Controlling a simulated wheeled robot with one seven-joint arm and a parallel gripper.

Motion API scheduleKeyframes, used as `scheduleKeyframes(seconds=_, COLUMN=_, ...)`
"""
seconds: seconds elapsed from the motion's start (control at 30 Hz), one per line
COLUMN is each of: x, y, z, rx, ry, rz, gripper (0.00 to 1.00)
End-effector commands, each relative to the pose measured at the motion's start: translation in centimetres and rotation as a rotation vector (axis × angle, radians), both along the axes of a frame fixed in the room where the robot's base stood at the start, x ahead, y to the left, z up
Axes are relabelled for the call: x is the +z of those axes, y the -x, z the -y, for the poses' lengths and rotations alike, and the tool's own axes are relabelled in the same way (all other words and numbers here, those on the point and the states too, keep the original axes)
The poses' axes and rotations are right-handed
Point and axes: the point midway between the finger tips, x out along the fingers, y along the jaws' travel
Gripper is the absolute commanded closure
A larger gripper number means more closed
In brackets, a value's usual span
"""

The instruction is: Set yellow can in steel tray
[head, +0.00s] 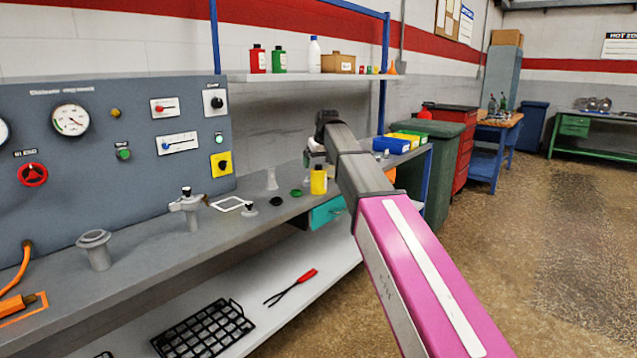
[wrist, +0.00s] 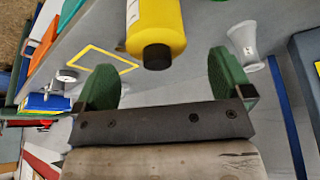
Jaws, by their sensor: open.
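The yellow can (head: 318,181), with a black cap, stands upright on the grey bench near its far right end. In the wrist view the yellow can (wrist: 155,25) shows at the top centre, cap towards my gripper (wrist: 165,75). My gripper is open, with its two green finger pads apart on either side of the can's line. Nothing is held between them. In the head view my dark wrist is just above and behind the can, and the fingers are mostly hidden. I cannot make out a steel tray for certain in either view.
A pale funnel-like piece (head: 272,180) stands left of the can, with small black and green knobs nearby. A grey control panel (head: 110,150) backs the bench. Blue and yellow bins (head: 392,145) sit at right. A shelf (head: 310,77) with bottles hangs above. A black rack (head: 203,330) lies below.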

Motion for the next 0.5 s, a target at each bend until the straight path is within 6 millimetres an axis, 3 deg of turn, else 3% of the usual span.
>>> scheduleKeyframes(seconds=0.3, x=-3.7, y=-1.6, z=-0.5, rx=0.0, ry=0.0, rz=-0.001, gripper=0.03)
scheduleKeyframes(seconds=0.5, x=-4.4, y=-1.8, z=-0.6, rx=0.0, ry=0.0, rz=0.001, gripper=0.03)
